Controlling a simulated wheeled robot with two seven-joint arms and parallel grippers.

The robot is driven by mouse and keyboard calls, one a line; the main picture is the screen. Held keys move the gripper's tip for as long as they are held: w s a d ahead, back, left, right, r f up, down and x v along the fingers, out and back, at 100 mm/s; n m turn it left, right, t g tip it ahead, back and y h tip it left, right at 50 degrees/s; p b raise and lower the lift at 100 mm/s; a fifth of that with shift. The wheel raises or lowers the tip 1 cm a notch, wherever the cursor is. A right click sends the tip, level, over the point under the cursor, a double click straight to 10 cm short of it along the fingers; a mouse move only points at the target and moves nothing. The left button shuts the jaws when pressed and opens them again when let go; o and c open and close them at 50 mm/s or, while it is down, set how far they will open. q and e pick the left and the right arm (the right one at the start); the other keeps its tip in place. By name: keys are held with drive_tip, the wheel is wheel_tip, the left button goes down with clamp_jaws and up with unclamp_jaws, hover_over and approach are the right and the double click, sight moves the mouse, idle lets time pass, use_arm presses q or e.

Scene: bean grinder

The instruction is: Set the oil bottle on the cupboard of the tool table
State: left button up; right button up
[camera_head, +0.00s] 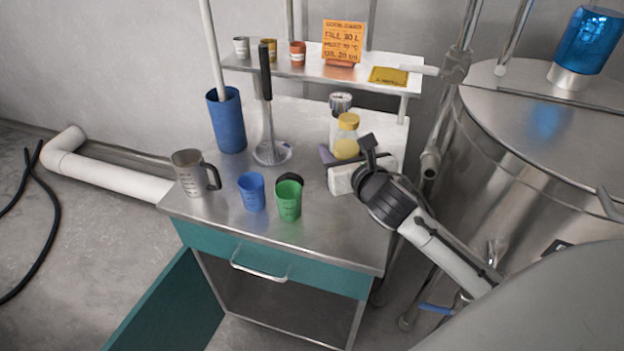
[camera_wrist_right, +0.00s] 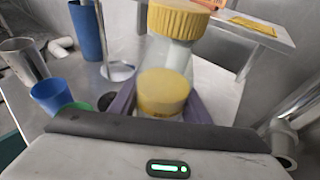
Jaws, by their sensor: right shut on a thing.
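The oil bottle (camera_head: 347,122) is clear, with a ridged yellow cap and yellow oil low inside; its cap also shows large in the right wrist view (camera_wrist_right: 180,18). My right gripper (camera_head: 343,158) is shut on its lower part, with purple fingers on both sides (camera_wrist_right: 160,105). The bottle is upright at the right of the tabletop; I cannot tell whether its base touches the steel. The tool table (camera_head: 220,226) has a teal drawer front. Below it is the cupboard (camera_head: 275,305), with its teal door (camera_head: 172,312) swung open to the left. My left gripper is not in view.
A steel jug (camera_head: 188,175), blue cup (camera_head: 251,192), green cup (camera_head: 288,201), tall blue holder (camera_head: 226,120) and standing ladle (camera_head: 270,152) occupy the tabletop. A raised shelf (camera_head: 300,66) runs behind. A large steel tank (camera_head: 520,150) stands right.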

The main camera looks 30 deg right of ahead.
wheel_tip(320, 180, down, 8)
drive_tip(key=shift+r+b, duration=0.2)
drive_tip(key=shift+b, duration=0.4)
drive_tip(key=shift+f, duration=0.1)
drive_tip(key=o, duration=1.2)
